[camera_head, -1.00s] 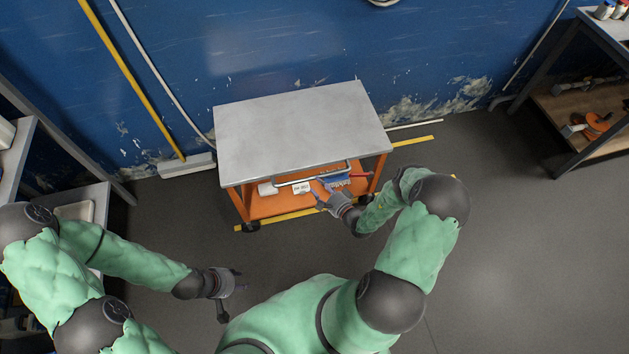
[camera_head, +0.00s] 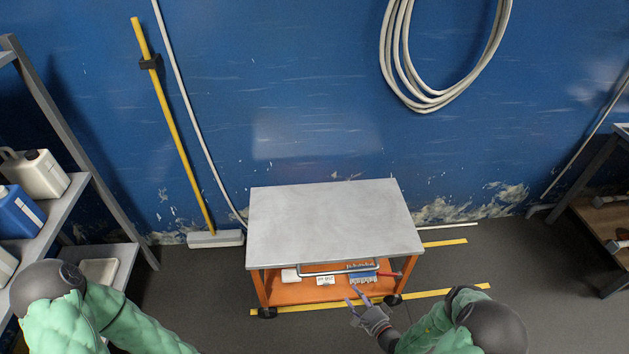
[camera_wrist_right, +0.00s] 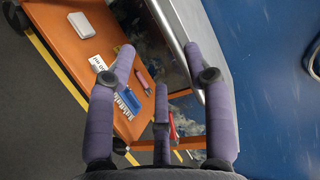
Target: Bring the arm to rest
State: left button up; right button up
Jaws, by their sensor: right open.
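My right gripper (camera_head: 366,312) is open and empty in the head view, in front of the orange cart's lower shelf, near its right end. In the right wrist view my right gripper (camera_wrist_right: 160,75) shows its purple fingers spread apart with nothing between them. My left arm (camera_head: 110,318) comes in at the lower left of the head view; its gripper is outside the picture. The cart (camera_head: 330,222) has a bare grey top. On its orange lower shelf (camera_wrist_right: 75,45) lie a white block (camera_wrist_right: 90,24), a label card (camera_wrist_right: 98,63) and a blue brush (camera_wrist_right: 127,101).
A red-handled item (camera_wrist_right: 172,127) lies near the shelf's end. Shelving with a white jug (camera_head: 40,175) and a blue container (camera_head: 18,212) stands at left. Another rack (camera_head: 600,205) stands at right. A yellow-handled broom (camera_head: 172,130) leans on the blue wall. Floor right of the cart is clear.

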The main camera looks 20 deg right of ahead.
jog(key=s+a+n+g+y, duration=0.35)
jog(key=a+g+y, duration=0.2)
jog(key=a, duration=0.45)
jog(key=s+a+n+g+y, duration=0.2)
jog(key=s+a+g+y, duration=0.3)
jog(key=a, duration=0.5)
jog(key=s+n+g+h, duration=0.5)
jog(key=s+g+h, duration=0.1)
jog(key=s+g, duration=0.25)
jog(key=w+a+r+n+t+h, duration=0.1)
jog(key=w+r+n+t+h, duration=0.2)
jog(key=r+n, duration=0.1)
jog(key=shift+w+a+r+t, duration=0.15)
jog(key=shift+w+r+t, duration=0.15)
jog(key=shift+r, duration=0.6)
